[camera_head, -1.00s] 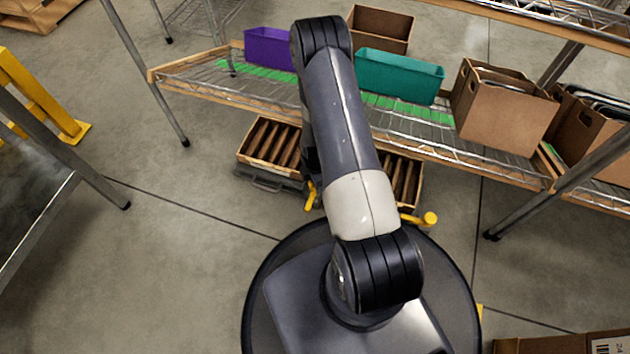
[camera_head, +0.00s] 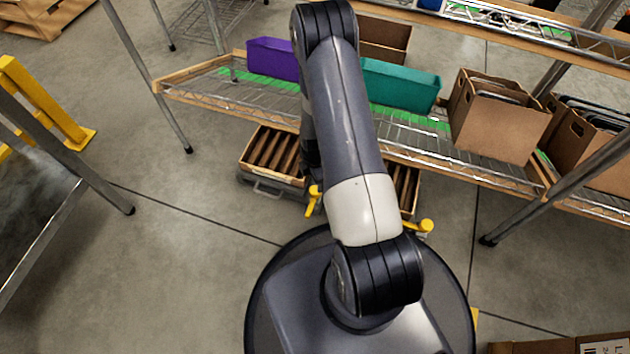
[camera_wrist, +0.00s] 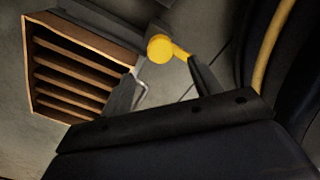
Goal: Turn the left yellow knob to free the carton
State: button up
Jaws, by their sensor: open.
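The left yellow knob (camera_head: 314,199) shows beside my arm in the head view, low in front of the rack. A right yellow knob (camera_head: 425,226) stands on the other side of my arm. A slatted brown carton (camera_head: 273,153) sits under the shelf at the left, and another carton (camera_head: 406,184) is partly hidden behind my arm. In the wrist view my gripper (camera_wrist: 160,70) is open and empty. A yellow knob (camera_wrist: 160,48) lies just beyond and between its fingertips; I cannot tell whether they touch. A slatted carton (camera_wrist: 75,72) is left of it. My gripper is hidden in the head view.
The wire shelf (camera_head: 470,163) spans above the cartons and carries a purple bin (camera_head: 270,60), a teal bin (camera_head: 402,87) and brown boxes. A metal table (camera_head: 35,200) stands at the left. The floor between the table and my base is clear.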

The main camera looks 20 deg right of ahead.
aim_at(315, 190)
notch_tip(315, 190, up, 3)
jog(key=shift+f+p, duration=0.1)
jog(key=shift+p, duration=0.2)
notch_tip(315, 190, down, 11)
jog(key=b, duration=0.4)
jog(key=shift+b, duration=0.3)
dwell(0.3)
